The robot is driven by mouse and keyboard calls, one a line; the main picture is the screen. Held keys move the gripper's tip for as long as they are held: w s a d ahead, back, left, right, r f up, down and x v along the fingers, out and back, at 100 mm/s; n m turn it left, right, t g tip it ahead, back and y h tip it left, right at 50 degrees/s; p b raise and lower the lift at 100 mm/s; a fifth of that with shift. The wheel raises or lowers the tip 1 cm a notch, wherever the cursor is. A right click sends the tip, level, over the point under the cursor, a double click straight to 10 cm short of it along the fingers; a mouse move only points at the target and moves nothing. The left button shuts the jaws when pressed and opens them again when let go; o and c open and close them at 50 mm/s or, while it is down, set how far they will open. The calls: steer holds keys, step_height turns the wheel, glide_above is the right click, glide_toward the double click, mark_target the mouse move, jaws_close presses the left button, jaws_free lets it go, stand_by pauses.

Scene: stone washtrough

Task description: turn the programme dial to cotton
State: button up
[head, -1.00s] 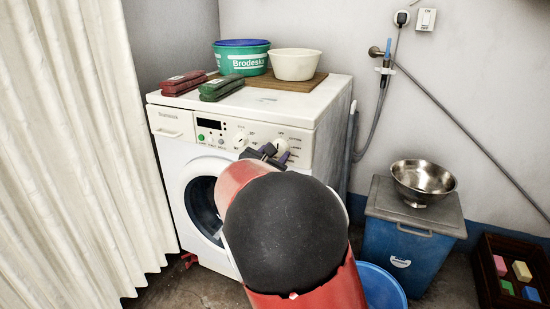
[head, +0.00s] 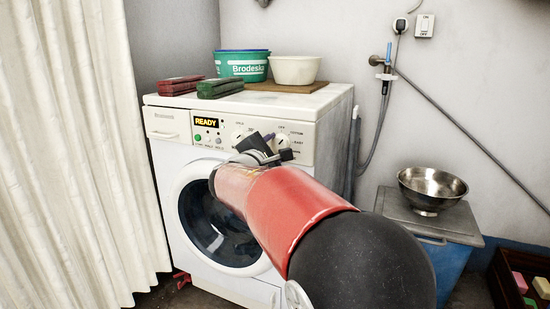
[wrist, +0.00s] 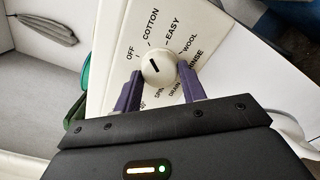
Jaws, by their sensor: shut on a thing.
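The programme dial (wrist: 161,68) is a round white knob with a short black mark, on a white panel lettered OFF, COTTON, EASY, WOOL, RINSE, SPIN and DRAIN. In the wrist view the mark points to the upper left, roughly between OFF and COTTON; I cannot tell exactly which. The purple fingers of my gripper (wrist: 160,73) are on either side of the knob, shut on it. In the head view the dial (head: 283,141) shows beside my gripper (head: 264,141), at the right of the washing machine's (head: 160,162) panel. The display (head: 206,121) reads READY.
Another white knob (head: 238,137) is left of my gripper. Green tubs (head: 243,66), a cream bowl (head: 295,70) and dark red and green packs (head: 220,88) stand on the machine. A steel bowl (head: 432,188) sits on a lidded blue bin (head: 450,258) at right. A cream curtain (head: 70,150) hangs at left.

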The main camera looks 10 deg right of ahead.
steer(key=shift+d+f, duration=0.15)
steer(key=shift+d, duration=0.1)
steer(key=o, duration=1)
steer(key=shift+s+a, duration=0.15)
steer(key=shift+a, duration=0.05)
steer(key=v, duration=0.7)
steer(key=shift+s, duration=0.2)
